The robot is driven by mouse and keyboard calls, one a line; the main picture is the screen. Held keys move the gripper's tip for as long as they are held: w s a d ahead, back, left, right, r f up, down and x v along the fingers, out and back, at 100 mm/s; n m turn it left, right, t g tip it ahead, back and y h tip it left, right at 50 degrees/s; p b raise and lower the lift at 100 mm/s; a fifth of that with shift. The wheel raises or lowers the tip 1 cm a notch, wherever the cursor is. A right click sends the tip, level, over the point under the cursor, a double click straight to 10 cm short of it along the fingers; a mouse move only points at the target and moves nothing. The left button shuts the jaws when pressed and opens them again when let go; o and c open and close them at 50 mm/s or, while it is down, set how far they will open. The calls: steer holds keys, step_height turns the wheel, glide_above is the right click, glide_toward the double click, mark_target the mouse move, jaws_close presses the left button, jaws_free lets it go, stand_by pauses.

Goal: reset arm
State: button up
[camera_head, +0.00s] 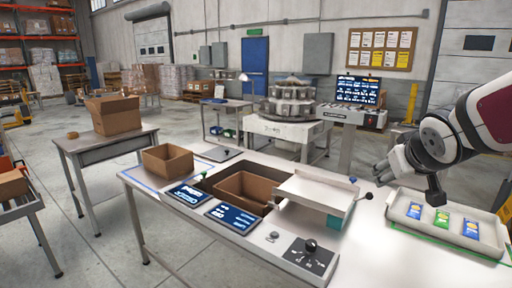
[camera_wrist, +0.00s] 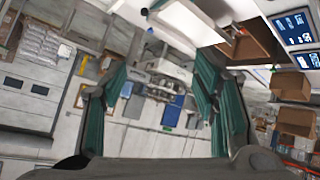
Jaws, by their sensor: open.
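My arm reaches in from the right edge in the head view. My gripper (camera_head: 408,185) hangs over the right part of the white worktable (camera_head: 365,240), left of and above the pale tray, and looks empty. In the wrist view my gripper (camera_wrist: 160,95) shows two teal fingers spread wide apart with nothing between them. The wrist view is tilted and looks out across the hall, with the wall and cartons behind the fingers.
The pale tray (camera_head: 405,225) holds blue and green packets (camera_head: 441,219). Open cardboard boxes stand on the worktable (camera_head: 168,161) and in its recess (camera_head: 242,192). A raised white platform (camera_head: 315,192), two blue displays (camera_head: 232,217) and a black knob panel (camera_head: 308,255) are nearby.

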steer(key=s+a+f+g+y, duration=0.1)
steer(key=s+a, duration=0.2)
steer(key=s, duration=0.5)
steer(key=s+a+f+g+y, duration=0.1)
steer(key=s+a, duration=0.3)
steer(key=s, duration=0.4)
steer(key=s+a+f+m+g, duration=0.1)
steer(key=s+a, duration=0.3)
steer(key=s, duration=0.4)
steer(key=shift+s+f+g+y, duration=0.35)
steer(key=shift+f+g+y, duration=0.1)
steer(key=shift+g, duration=0.45)
steer(key=shift+a, duration=0.1)
